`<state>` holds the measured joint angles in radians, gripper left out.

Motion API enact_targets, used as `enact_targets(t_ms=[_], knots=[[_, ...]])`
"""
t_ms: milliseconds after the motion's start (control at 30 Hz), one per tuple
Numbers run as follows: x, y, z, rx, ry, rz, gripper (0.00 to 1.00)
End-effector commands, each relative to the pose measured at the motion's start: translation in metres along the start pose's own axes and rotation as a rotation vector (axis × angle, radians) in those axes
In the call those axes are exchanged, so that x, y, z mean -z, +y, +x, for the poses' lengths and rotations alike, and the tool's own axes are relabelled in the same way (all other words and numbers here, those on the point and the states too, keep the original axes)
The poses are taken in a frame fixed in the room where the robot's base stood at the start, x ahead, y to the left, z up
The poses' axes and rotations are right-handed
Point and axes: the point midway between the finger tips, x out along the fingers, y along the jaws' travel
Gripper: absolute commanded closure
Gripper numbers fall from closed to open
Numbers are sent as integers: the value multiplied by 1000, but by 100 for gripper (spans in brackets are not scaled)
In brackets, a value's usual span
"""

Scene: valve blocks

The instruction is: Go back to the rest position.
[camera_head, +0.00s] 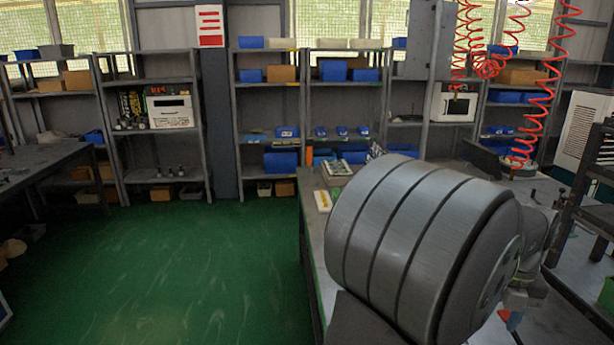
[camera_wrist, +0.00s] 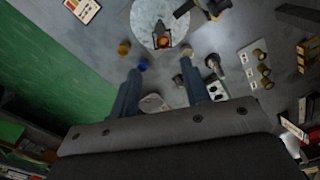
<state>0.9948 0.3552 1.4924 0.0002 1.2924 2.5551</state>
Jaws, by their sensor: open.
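My gripper (camera_wrist: 164,60) shows in the wrist view with its two dark bluish fingers spread apart. It is open, with no object clasped between the fingertips, and is pointed at the grey workbench top (camera_wrist: 225,22). Beyond the fingertips, a round pale disc (camera_wrist: 146,22) lies on the bench with a small red and yellow part (camera_wrist: 162,41) on it. Several brass-coloured fittings (camera_wrist: 259,56) are on a pale plate to the right. In the head view, my large grey arm joint covers much of the bench, and the gripper cannot be made out clearly.
In the wrist view, a light card (camera_wrist: 83,9) lies near the bench's left edge, with green floor (camera_wrist: 40,60) beyond it. In the head view, loaded shelves (camera_head: 268,135) stand along the back. Red coiled hoses (camera_head: 537,100) hang at the right. The floor at left is clear.

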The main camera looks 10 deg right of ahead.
Motion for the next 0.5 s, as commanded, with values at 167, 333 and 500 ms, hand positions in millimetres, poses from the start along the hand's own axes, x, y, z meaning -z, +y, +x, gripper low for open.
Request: enact_targets(t_ms=[167,333,500], knots=[[1,0,31,-3,5,0,57],[1,0,65,-3,4,0,57],[1,0,99,-3,5,-1,57]])
